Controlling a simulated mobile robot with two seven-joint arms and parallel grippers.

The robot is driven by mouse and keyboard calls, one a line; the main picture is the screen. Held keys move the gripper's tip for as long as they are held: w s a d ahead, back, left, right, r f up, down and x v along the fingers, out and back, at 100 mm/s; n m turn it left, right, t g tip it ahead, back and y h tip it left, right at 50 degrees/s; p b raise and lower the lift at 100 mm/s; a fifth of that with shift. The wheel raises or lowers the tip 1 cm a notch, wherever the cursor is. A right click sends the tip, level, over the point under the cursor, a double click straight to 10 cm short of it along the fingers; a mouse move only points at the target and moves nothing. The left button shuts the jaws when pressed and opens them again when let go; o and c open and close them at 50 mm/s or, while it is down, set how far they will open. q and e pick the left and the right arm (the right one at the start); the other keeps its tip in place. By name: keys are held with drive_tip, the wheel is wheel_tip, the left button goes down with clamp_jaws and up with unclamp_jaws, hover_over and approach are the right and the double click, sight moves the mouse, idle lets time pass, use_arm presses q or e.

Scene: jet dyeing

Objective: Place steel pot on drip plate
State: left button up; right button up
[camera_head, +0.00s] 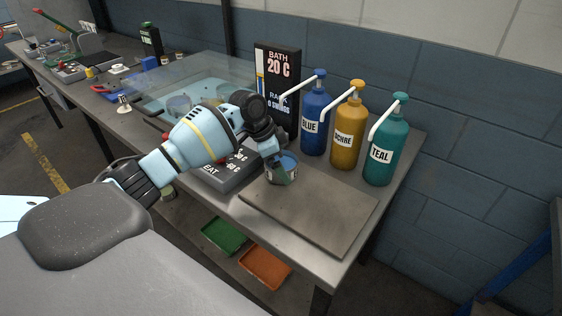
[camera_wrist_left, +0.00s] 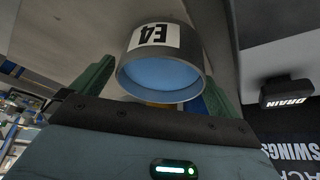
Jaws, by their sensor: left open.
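The steel pot (camera_head: 291,161), with blue inside, is at the back left corner of the flat grey drip plate (camera_head: 325,215). I cannot tell whether it rests on the plate or the bench beside it. My left gripper (camera_head: 281,172) is at the pot, open, and hides part of it. In the left wrist view, the pot (camera_wrist_left: 190,45) bears an upside-down "E4" label and lies between the two green fingers. Contact with the fingers is not clear. The rest of the drip plate is bare. My right gripper is not in view.
Blue (camera_head: 314,120), ochre (camera_head: 347,130) and teal (camera_head: 386,145) pump bottles stand behind the plate. A black bath sign (camera_head: 277,80) and a clear-walled bath (camera_head: 190,75) are further left. A grey control box (camera_head: 225,176) sits left of the pot. Green (camera_head: 223,236) and orange (camera_head: 265,267) trays lie below.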

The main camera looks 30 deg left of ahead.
use_arm(q)
drive_tip(key=v, duration=1.2)
